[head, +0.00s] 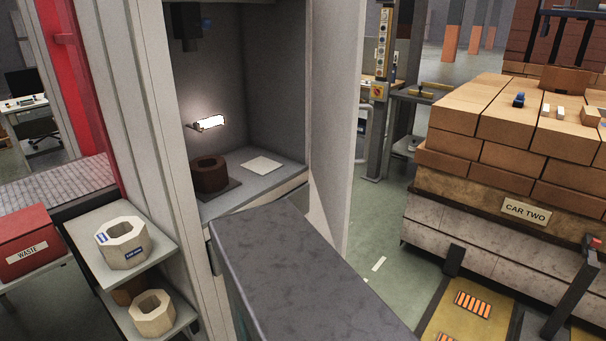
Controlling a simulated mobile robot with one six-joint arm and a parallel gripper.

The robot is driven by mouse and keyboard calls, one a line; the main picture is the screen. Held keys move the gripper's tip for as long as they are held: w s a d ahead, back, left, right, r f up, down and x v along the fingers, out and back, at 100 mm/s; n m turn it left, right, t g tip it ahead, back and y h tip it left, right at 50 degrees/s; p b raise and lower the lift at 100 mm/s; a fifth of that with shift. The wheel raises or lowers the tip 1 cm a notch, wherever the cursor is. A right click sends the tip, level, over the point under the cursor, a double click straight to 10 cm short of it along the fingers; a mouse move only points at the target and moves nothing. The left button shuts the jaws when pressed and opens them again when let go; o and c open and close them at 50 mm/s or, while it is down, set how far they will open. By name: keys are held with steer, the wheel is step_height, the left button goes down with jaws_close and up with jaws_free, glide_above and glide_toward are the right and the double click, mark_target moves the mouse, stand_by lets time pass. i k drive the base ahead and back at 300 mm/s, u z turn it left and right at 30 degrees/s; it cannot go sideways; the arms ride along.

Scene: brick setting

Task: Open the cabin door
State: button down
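The grey cabin (136,100) stands left of the middle in the head view. Its front opening is uncovered, and its inside shows. A pale upright panel (338,110) stands at the right edge of the opening; it looks like the cabin door swung outward, but its hinge and handle cannot be made out. Inside, a brown hollow block (209,176) sits on a dark plate, with a pale square tile (262,166) to its right. A lit lamp (208,123) is on the inner wall. My gripper is not in view.
A dark grey long form (300,265) fills the lower middle, before the opening. Shelves at left hold pale hollow blocks (124,243) (152,313), beside a red WASTE bin (28,243). A brick-stacked car (510,211) stands right. Green floor (385,225) shows between panel and car.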

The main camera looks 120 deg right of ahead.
mark_target(338, 25)
steer(key=i, duration=0.3)
steer(key=u, duration=1)
steer(key=k, duration=0.1)
steer(key=z, duration=2.9)
steer(key=k, duration=0.6)
steer(key=u, duration=0.15)
steer(key=i, duration=0.15)
steer(key=z, duration=0.1)
